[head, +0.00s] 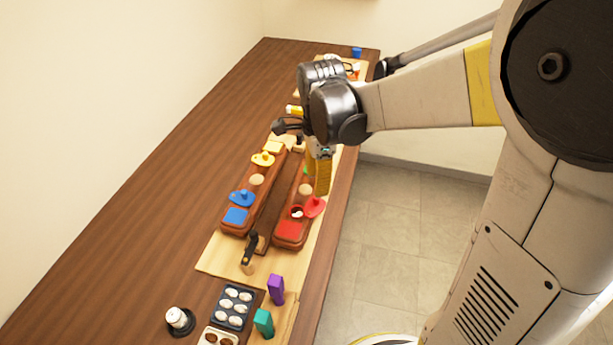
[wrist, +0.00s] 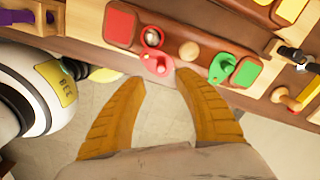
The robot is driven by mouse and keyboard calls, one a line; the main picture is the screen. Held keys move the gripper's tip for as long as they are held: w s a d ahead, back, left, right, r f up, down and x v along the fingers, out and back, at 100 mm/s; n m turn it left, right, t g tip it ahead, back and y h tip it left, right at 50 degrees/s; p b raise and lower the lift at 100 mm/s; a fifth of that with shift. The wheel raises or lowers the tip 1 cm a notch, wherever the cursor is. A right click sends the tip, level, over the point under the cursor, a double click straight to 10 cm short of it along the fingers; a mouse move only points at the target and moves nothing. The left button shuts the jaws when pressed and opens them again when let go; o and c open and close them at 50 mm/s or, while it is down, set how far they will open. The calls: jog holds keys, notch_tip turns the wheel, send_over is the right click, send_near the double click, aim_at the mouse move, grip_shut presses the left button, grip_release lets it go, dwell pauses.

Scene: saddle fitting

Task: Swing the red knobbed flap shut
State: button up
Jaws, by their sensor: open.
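The red knobbed flap (head: 314,207) is swung aside, its tip jutting past the right edge of the long brown block. It shows in the wrist view (wrist: 157,64) with its round knob. Beside it, a round opening with a shiny silver thing (wrist: 152,37) in it lies uncovered. A red square (wrist: 119,27) sits next to the opening on the block. My gripper (wrist: 160,82) is open, with its yellow fingers spread on either side of the red flap's outer end; touching cannot be told. The fingers also show in the head view (head: 322,172), beyond the flap.
A green knobbed flap (wrist: 222,66) is beside the right fingertip. Blue (head: 242,198) and yellow (head: 262,159) flaps are on the left block. A dark-handled tool (head: 250,247), purple block (head: 276,289) and teal block (head: 263,322) stand nearer. Floor lies open right of the table.

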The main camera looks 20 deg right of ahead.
aim_at(316, 199)
notch_tip(316, 199, down, 7)
jog(key=shift+w+f+b, duration=0.1)
jog(key=shift+f+b, duration=0.1)
jog(key=shift+b, duration=1)
